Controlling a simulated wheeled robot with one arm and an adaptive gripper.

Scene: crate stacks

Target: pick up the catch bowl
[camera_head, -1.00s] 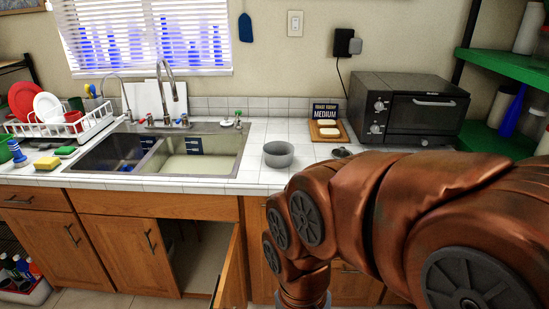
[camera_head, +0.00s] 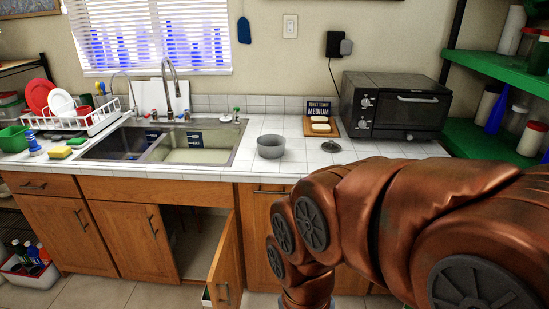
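A grey round bowl (camera_head: 271,147), which looks like the catch bowl, stands upright on the white tiled counter (camera_head: 225,171), just right of the sink. Nothing touches it. My copper-coloured arm reaches in from the right and bends down in front of the counter. My gripper is not visible; the arm runs out of the picture at the bottom.
The double sink (camera_head: 160,142) lies left of the bowl. A small dark round item (camera_head: 331,146) and a toaster oven (camera_head: 396,105) are to its right. A cabinet door (camera_head: 225,265) hangs open below the counter. Green shelves (camera_head: 490,138) stand far right.

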